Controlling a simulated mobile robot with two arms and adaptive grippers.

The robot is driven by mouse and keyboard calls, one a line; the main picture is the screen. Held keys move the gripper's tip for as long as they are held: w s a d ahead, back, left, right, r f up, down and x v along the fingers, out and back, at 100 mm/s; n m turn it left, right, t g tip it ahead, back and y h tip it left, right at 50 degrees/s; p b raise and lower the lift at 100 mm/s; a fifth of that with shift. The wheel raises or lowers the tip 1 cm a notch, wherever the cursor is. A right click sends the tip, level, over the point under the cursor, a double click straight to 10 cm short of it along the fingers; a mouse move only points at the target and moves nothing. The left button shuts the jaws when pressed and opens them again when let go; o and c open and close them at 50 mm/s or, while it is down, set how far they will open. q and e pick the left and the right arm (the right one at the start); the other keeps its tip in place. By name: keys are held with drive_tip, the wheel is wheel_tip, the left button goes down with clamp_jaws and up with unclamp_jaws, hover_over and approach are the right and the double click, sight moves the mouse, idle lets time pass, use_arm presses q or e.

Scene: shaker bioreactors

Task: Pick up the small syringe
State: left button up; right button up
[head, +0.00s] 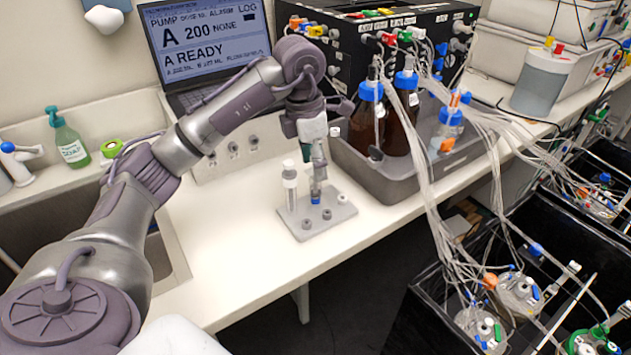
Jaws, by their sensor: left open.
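A light grey holder (335,215) stands on the white bench near its front edge. A clear syringe with a white top (290,188) stands upright at the holder's left. A slimmer item with blue parts, apparently the small syringe (315,192), stands upright just right of it. My left gripper (317,170) points down directly over this slimmer item, open, with its fingers around or right beside its top. The fingers hide the upper part, and I cannot tell whether they touch it. My right gripper is not in view.
A grey tray (400,186) with brown blue-capped bottles (398,125) stands close behind the holder to the right. Tubing bundles (430,165) hang over the bench's front edge. A laptop (205,45) and a sink (150,245) are to the left. The bench left of the holder is clear.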

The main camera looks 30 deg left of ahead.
sight(316, 186)
use_arm(q)
drive_tip(key=f, duration=0.4)
drive_tip(key=shift+w+d+p, duration=0.2)
drive_tip(key=shift+w+p, duration=0.1)
drive_tip(key=shift+p, duration=0.05)
drive_tip(key=shift+f, duration=0.15)
drive_tip(key=shift+c, duration=0.6)
drive_tip(key=c, duration=0.6)
clamp_jaws()
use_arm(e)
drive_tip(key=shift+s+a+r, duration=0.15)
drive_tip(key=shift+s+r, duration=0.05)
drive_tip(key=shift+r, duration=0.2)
